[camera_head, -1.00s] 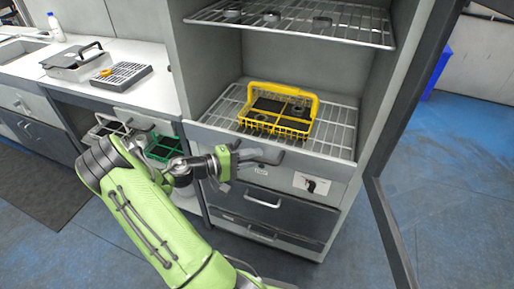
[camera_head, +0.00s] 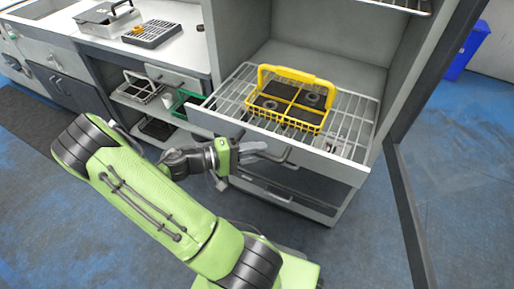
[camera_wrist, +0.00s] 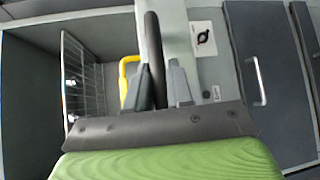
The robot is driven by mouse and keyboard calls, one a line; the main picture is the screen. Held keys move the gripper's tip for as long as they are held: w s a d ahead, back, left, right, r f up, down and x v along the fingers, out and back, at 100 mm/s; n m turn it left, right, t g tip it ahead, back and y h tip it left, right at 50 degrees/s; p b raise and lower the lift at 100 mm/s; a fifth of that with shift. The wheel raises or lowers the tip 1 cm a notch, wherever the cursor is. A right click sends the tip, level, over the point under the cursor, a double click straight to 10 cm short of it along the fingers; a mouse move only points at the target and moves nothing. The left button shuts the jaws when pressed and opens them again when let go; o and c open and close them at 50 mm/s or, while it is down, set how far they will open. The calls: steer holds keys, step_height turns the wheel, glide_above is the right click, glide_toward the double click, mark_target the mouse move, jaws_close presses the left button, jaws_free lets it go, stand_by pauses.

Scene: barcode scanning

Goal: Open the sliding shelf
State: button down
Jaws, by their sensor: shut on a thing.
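The sliding shelf (camera_head: 352,152) is a wire rack with a grey front panel, and it stands partly pulled out of the tall grey cabinet. A dark bar handle (camera_head: 280,156) is on its front, and it also shows in the wrist view (camera_wrist: 154,55). My gripper (camera_head: 262,150) is at this handle. In the wrist view my gripper's two grey fingers (camera_wrist: 163,85) are on either side of the dark handle, shut on it. A yellow basket (camera_head: 290,98) with dark round parts sits on the shelf.
Drawers with a metal handle (camera_wrist: 257,82) lie below the shelf. The open cabinet door (camera_head: 408,215) stands at the right. A counter (camera_head: 180,52) with a grey tray (camera_head: 150,34) is at the left. Blue floor (camera_head: 455,180) is free at the right.

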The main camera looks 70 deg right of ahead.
steer(key=c, duration=1.1)
jaws_free()
steer(key=p+v, duration=0.4)
steer(key=v, duration=1.1)
steer(key=shift+w+a, duration=0.25)
steer(key=shift+w, duration=0.05)
steer(key=shift+r, duration=0.1)
